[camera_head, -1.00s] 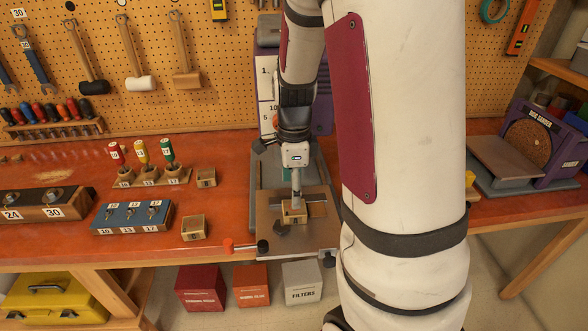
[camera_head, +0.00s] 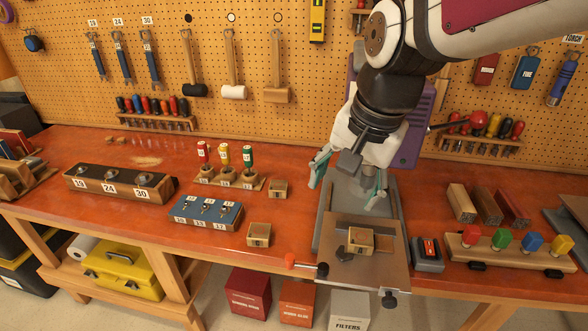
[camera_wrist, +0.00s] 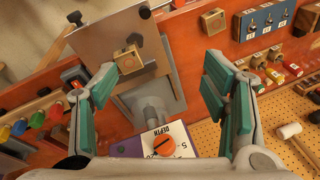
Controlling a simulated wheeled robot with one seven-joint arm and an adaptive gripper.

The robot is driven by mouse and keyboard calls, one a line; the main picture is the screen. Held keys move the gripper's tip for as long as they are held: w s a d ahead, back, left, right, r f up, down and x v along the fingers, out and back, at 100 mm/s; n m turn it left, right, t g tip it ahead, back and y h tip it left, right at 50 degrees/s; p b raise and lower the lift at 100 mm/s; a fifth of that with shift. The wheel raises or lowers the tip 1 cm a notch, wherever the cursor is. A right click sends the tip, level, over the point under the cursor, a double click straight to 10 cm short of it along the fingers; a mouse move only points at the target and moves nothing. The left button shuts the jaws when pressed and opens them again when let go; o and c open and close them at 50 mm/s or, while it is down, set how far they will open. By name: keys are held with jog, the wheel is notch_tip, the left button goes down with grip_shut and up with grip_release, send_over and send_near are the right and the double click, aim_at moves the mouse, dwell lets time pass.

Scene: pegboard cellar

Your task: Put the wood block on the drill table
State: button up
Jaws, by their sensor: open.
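A small wood block (camera_head: 359,240) with a round mark on its top sits on the grey metal drill table (camera_head: 384,267) of the drill press. In the wrist view the block (camera_wrist: 128,60) rests on the plate (camera_wrist: 85,45), apart from my fingers. My gripper (camera_head: 347,190) is open with teal finger pads, above and behind the block, and nothing is between its fingers. The wrist view shows the gripper's fingers (camera_wrist: 167,95) spread wide. Two similar wood blocks stand on the bench, one (camera_head: 259,234) near the front edge and one (camera_head: 278,189) farther back.
A blue bit holder (camera_head: 205,213), a driver rack (camera_head: 229,181) and a socket block (camera_head: 118,184) stand to the left. A red-button switch box (camera_head: 428,253) and a rack of coloured knobs (camera_head: 512,250) stand right of the table. Red-orange bench top (camera_head: 285,218) is clear around the blocks.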

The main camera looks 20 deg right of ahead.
jog(key=s+a+r+n+t, duration=0.2)
jog(key=s+a+n, duration=0.3)
jog(key=n, duration=0.5)
jog(key=shift+s+a+r+n, duration=0.15)
jog(key=shift+s+r+n, duration=0.15)
jog(key=shift+s+r, duration=0.5)
jog(key=shift+s+f, duration=0.1)
jog(key=shift+f, duration=0.05)
